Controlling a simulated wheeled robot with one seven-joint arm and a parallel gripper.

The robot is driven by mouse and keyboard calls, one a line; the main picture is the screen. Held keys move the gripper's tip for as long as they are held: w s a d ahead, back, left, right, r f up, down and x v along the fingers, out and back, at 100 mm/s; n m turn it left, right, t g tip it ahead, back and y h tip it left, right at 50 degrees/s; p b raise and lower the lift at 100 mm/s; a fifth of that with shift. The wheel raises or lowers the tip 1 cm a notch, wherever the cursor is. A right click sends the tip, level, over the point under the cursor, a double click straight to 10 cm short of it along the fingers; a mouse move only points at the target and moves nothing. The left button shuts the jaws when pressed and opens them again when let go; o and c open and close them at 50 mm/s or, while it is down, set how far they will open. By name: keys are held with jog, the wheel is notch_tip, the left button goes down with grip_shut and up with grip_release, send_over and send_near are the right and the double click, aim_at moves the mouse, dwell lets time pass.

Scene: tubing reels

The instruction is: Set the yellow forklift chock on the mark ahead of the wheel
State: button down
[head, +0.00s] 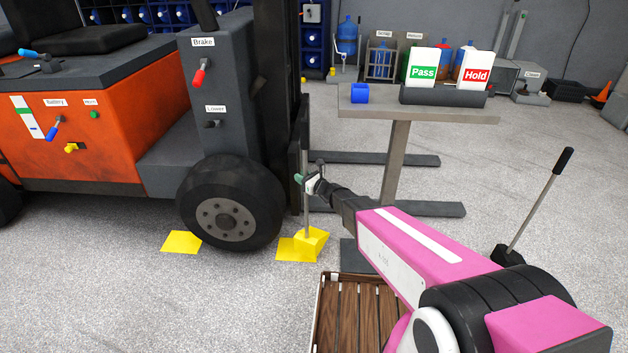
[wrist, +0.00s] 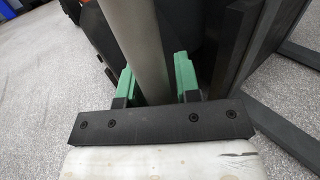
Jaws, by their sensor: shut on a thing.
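The yellow chock (head: 312,242) is a small block with a tall grey pole handle (head: 306,212) standing nearly upright from it. It overlaps the right part of a flat yellow floor mark (head: 287,250), just right of the forklift's black wheel (head: 232,206). I cannot tell whether the chock touches the floor. My gripper (head: 306,181) is shut on the upper part of the pole. In the wrist view, the green fingertips of my gripper (wrist: 155,76) stand on either side of the grey pole (wrist: 134,35). The chock block is hidden there.
A second yellow mark (head: 181,242) lies left of the wheel. The orange forklift (head: 100,125) fills the left. A table (head: 440,112) with Pass and Hold signs stands behind my arm. A slatted wooden crate (head: 342,315) and a black-based pole (head: 507,256) are nearby.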

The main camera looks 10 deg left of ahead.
jog(key=a, duration=0.8)
notch_tip(320, 180, down, 7)
jog(key=shift+w+a+r, duration=0.15)
jog(key=shift+w+a, duration=0.15)
jog(key=shift+w, duration=0.05)
dwell(0.4)
jog(key=c, duration=0.8)
grip_release()
jog(key=shift+f, duration=0.25)
